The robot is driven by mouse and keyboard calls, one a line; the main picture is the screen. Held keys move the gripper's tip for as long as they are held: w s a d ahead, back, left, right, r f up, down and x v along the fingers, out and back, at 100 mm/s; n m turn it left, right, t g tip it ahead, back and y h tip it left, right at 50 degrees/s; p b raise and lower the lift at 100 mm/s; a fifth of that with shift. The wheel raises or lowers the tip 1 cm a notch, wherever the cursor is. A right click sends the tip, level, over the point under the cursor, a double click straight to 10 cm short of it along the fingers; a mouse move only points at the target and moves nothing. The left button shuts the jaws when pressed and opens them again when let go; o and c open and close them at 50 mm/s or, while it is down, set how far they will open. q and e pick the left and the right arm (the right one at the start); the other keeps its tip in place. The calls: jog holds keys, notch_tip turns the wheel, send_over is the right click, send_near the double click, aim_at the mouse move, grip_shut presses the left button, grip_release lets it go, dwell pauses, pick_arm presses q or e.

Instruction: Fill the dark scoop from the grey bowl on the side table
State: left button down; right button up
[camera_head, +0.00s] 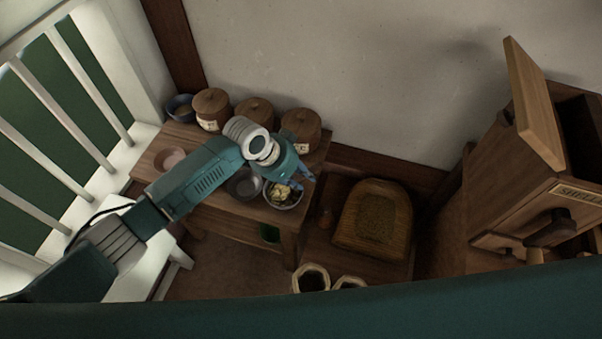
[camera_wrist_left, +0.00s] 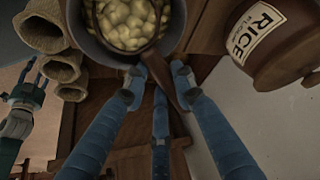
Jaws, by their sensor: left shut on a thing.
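The grey bowl (camera_head: 285,206) stands at the right front of the side table (camera_head: 225,208) with pale yellowish pieces in it. In the left wrist view its grey rim (camera_wrist_left: 79,33) is at the top, cut off by the frame edge. The dark scoop's brown handle (camera_wrist_left: 170,82) runs from the bowl down between the fingers of my left gripper (camera_wrist_left: 161,80), which is shut on it. The scoop's head seems to lie in the bowl among pale pieces; how full it is I cannot tell. My left gripper (camera_head: 302,180) is over the bowl. My right gripper (camera_wrist_left: 30,88) shows at the left edge, fingers apart.
Several lidded jars (camera_head: 211,108) line the table's back; a rice jar (camera_wrist_left: 280,42) is close beside the left fingers. An empty grey dish (camera_head: 243,184) and a pinkish bowl (camera_head: 170,158) are left of the bowl. Open sacks (camera_head: 311,279) stand on the floor in front.

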pick_arm(q)
jog(key=shift+w+d+r+y+p, duration=0.2)
jog(key=shift+d+r+y+p, duration=0.15)
jog(key=shift+d, duration=0.2)
jog(key=shift+d+f+g+y, duration=0.1)
jog(key=shift+d+g+y, duration=0.15)
jog(key=shift+g+y, duration=0.2)
jog(key=shift+w+d+y, duration=0.15)
jog(key=shift+d+y, duration=0.1)
jog(key=shift+y, duration=0.25)
jog(key=shift+d+f+g+y+b, duration=0.1)
jog(key=shift+f+g+y+b, duration=0.15)
jog(key=shift+y+b, duration=0.25)
jog(key=shift+r+p, duration=0.35)
jog(key=shift+r, duration=0.05)
jog(key=shift+a+r+y+p, duration=0.2)
jog(key=shift+r+y+p, duration=0.2)
jog(key=shift+r+p, duration=0.8)
jog(key=shift+r+g+y+p, duration=0.3)
jog(key=shift+r+p, duration=0.1)
jog(key=shift+r, duration=0.9)
pick_arm(e)
jog(key=shift+a+r, duration=0.1)
jog(key=shift+r, duration=2.05)
